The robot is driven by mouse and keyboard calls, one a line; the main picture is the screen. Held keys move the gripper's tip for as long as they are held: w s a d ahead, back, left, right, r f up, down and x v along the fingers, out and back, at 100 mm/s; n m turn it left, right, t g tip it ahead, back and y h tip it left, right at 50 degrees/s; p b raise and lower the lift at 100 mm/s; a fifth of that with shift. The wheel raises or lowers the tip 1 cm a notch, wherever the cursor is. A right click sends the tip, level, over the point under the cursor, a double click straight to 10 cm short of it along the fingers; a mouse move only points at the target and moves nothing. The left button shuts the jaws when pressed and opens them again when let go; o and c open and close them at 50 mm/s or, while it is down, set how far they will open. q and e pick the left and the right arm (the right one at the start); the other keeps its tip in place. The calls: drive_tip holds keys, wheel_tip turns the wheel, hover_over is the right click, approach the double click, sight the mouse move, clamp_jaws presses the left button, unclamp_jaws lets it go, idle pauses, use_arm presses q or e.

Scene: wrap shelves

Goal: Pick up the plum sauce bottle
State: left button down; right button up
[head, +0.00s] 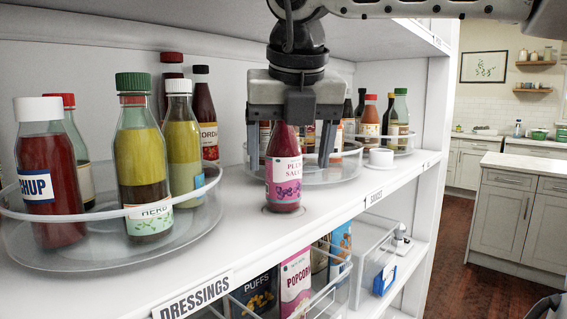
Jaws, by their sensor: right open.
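The plum sauce bottle (283,176) is dark red with a pink and white "PLUM SAUCE" label. It stands upright on the white shelf board near its front edge, on a faint round mark. My right gripper (290,147) points straight down over it, with its fingers apart on either side of the bottle's upper part. The gripper's body hides the cap. A gap shows between the right-hand finger and the bottle; contact on the other side is unclear. My left gripper is out of view.
A clear turntable (112,262) at left holds several bottles. Another clear turntable (335,177) behind the gripper holds more bottles, with a small white cap-like item (381,157) nearby. Clear bins with packages sit on the lower shelf. The front strip between the turntables is mostly clear.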

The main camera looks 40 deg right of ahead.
sight(286, 150)
drive_tip(key=shift+w+d+r+p, duration=0.1)
drive_tip(key=shift+w+d+p, duration=0.15)
drive_tip(key=shift+w+d, duration=0.3)
drive_tip(key=shift+w+d+p, duration=0.25)
drive_tip(key=shift+w+d, duration=0.05)
drive_tip(key=shift+w, duration=0.4)
drive_tip(key=x, duration=0.2)
drive_tip(key=shift+w+d, duration=0.2)
drive_tip(key=shift+w, duration=0.15)
drive_tip(key=shift+w+d+f, duration=0.1)
drive_tip(key=shift+f, duration=0.55)
drive_tip(key=c, duration=1.3)
